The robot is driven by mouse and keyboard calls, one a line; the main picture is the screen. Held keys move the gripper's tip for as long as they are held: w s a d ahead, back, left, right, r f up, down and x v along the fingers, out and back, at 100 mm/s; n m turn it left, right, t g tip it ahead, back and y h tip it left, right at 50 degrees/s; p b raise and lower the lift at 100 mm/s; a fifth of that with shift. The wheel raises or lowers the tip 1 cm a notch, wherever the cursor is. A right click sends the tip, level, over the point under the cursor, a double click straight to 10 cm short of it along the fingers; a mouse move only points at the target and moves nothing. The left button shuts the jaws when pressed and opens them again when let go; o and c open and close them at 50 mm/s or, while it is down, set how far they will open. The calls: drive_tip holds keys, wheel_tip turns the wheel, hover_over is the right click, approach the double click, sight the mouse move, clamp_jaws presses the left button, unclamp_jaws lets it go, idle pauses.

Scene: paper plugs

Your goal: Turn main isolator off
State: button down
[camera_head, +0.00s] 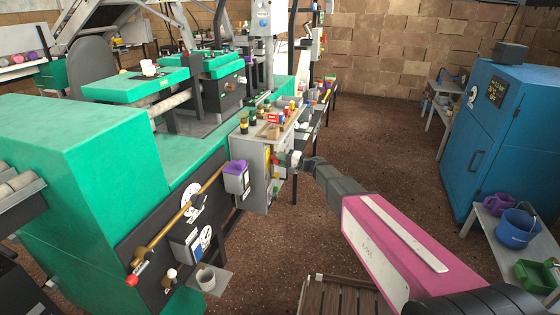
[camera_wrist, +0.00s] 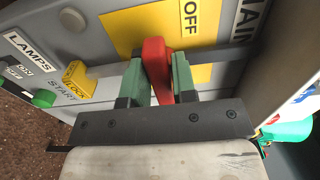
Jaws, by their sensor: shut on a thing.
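The main isolator is a red handle (camera_wrist: 157,70) on a yellow plate (camera_wrist: 205,20) marked OFF, on a grey panel with a partly seen MAIN label. My gripper (camera_wrist: 158,85) is shut on the red handle, with a green-padded finger on each side of it. The handle's lower end sits between the fingers, and its top shows just above them. In the head view my gripper (camera_head: 290,160) reaches the side of the grey control cabinet (camera_head: 256,185). The handle is too small and covered there to make out clearly.
In the wrist view a yellow LOCK tab (camera_wrist: 79,79), a green START button (camera_wrist: 44,98) and a LAMPS label lie left of the handle. A green machine (camera_head: 75,160) stands left and a blue cabinet (camera_head: 515,130) right.

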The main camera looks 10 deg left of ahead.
idle(0.5)
drive_tip(key=c, duration=1)
unclamp_jaws()
drive_tip(key=shift+c, duration=0.2)
drive_tip(key=shift+d, duration=0.1)
drive_tip(key=d, duration=1)
drive_tip(key=shift+s+d, duration=0.3)
drive_tip(key=shift+s, duration=0.15)
drive_tip(key=s+d+f+h, duration=0.3)
drive_tip(key=s+d+h, duration=0.3)
drive_tip(key=d, duration=0.5)
drive_tip(key=s+d+f+h, duration=0.2)
drive_tip(key=s+d+h, duration=0.4)
drive_tip(key=s+d, duration=0.3)
drive_tip(key=s+d+f+n+g+h, duration=0.1)
drive_tip(key=s+d+f+h, duration=0.2)
drive_tip(key=d, duration=1.1)
drive_tip(key=s+h, duration=0.3)
drive_tip(key=s, duration=0.1)
drive_tip(key=shift+s+f, duration=0.25)
drive_tip(key=shift+f, duration=0.1)
